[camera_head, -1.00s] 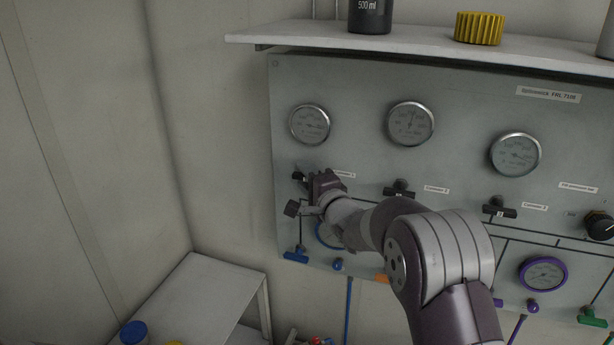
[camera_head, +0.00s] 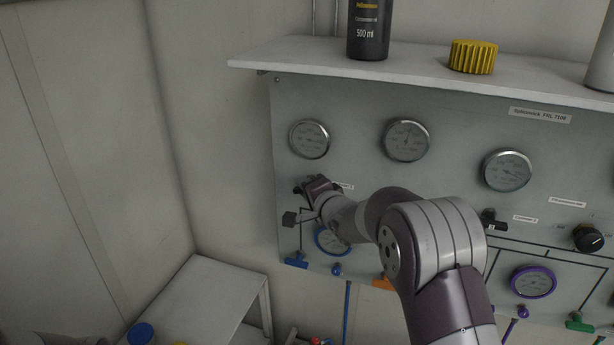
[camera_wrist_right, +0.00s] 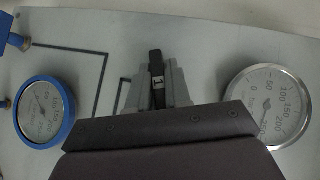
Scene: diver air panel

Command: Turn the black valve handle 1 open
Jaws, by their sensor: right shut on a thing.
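Black valve handle 1 (camera_head: 299,190) is at the panel's upper left, below the leftmost grey gauge. In the right wrist view, the black handle (camera_wrist_right: 157,66), with a small white mark, stands between the grey fingers. My right gripper (camera_head: 309,188) is at this handle; in the wrist view the gripper (camera_wrist_right: 157,88) is shut on it. The gripper and wrist hide part of the handle in the head view, so its exact angle is hard to tell there. My left gripper is not in view.
The grey panel (camera_head: 365,90) carries several gauges. A blue-rimmed gauge (camera_head: 331,241) and blue valve (camera_head: 297,262) sit below the gripper. Above, a shelf (camera_head: 420,68) holds a dark bottle (camera_head: 369,30) and yellow ribbed cap (camera_head: 473,56). A small white table (camera_head: 215,290) stands lower left.

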